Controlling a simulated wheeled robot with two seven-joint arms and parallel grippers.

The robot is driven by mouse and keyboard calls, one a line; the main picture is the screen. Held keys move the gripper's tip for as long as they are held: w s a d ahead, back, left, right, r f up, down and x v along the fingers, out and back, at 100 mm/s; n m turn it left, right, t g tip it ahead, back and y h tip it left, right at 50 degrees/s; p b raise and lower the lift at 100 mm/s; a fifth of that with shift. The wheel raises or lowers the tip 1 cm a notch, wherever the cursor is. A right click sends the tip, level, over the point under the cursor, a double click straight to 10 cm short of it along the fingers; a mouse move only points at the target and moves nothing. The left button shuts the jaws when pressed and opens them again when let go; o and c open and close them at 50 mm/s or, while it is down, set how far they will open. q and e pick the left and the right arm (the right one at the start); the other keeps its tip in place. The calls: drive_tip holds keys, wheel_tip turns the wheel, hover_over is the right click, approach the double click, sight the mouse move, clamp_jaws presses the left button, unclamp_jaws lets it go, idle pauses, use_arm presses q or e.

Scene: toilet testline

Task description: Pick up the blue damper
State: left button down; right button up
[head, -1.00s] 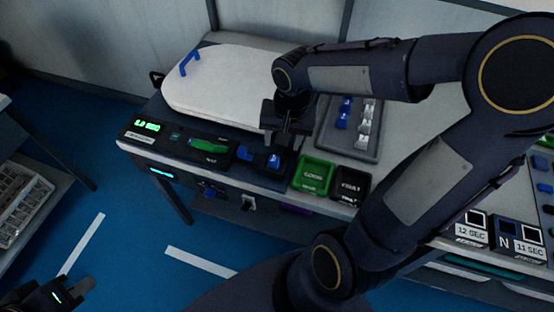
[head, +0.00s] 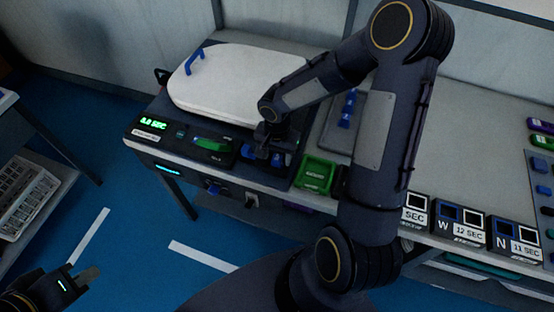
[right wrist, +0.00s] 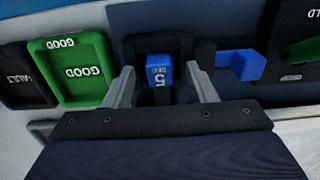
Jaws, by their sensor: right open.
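The blue damper, marked 5 SEC, sits in a dark fixture in the right wrist view (right wrist: 159,72). In the head view it shows in part as a blue block (head: 278,160) at the front of the test bench. My right gripper (right wrist: 163,88) is open, with one finger on each side of the damper; I cannot tell whether they touch it. In the head view my right gripper (head: 263,148) is low over the fixture and hides part of it. My left gripper (head: 85,279) is far from the bench at the lower left, and its jaw state is unclear.
A blue lever (right wrist: 241,64) is beside the damper. A green GOOD bin (head: 315,174) and a black FAULT bin (right wrist: 25,78) stand on its other side. A white lid (head: 235,75) with a blue handle lies behind. A grey tray (head: 335,136) holds blue pieces.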

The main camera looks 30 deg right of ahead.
drive_tip(key=shift+f, duration=0.1)
clamp_jaws()
idle(0.3)
